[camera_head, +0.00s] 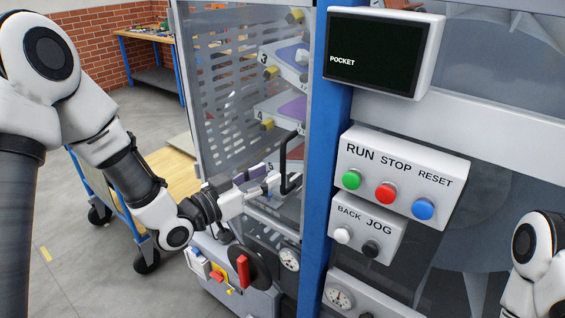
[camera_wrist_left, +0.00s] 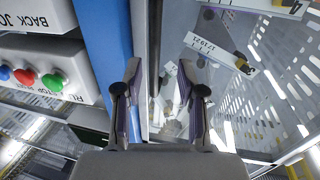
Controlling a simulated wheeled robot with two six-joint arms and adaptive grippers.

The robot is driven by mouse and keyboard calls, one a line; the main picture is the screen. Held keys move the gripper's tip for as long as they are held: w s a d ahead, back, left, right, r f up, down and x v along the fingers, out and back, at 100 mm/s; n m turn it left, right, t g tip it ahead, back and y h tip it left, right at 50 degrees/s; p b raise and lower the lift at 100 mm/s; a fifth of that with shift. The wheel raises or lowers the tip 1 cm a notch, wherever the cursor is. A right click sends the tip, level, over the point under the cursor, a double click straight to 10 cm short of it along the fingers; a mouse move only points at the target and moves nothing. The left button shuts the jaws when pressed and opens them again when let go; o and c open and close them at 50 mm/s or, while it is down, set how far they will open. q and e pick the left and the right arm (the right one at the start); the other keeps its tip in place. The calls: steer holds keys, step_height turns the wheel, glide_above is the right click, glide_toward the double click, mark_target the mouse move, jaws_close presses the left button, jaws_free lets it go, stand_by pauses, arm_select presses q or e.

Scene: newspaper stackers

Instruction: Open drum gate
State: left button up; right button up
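The drum gate (camera_head: 222,85) is a clear, perforated panel in a metal frame, left of the blue post (camera_head: 325,130). It appears shut. A black upright handle (camera_head: 291,165) is on the gate's right side. My left gripper (camera_head: 270,184) is at the handle's lower part, pointing right. In the left wrist view, the gripper's two fingers (camera_wrist_left: 162,100) are apart, with the blue post at left and the gate panel (camera_wrist_left: 270,75) at right. My right gripper is out of view; only a white arm part shows at the lower right.
Right of the post are a panel with RUN, STOP and RESET buttons (camera_head: 400,170), a BACK/JOG box (camera_head: 366,228) and a dark POCKET screen (camera_head: 378,52). Below the gate are a red-handled dial (camera_head: 243,270) and gauges. A blue-framed wooden cart (camera_head: 172,174) stands behind my left arm.

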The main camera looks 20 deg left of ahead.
mark_target(281, 170)
arm_select(q)
steer(key=x, duration=0.3)
steer(key=d+p+x, duration=0.1)
steer(key=x, duration=0.1)
steer(key=shift+s+r, duration=0.1)
steer(key=shift+s, duration=0.15)
steer(key=shift+a, duration=0.4)
steer(key=shift+d, duration=0.2)
jaws_close()
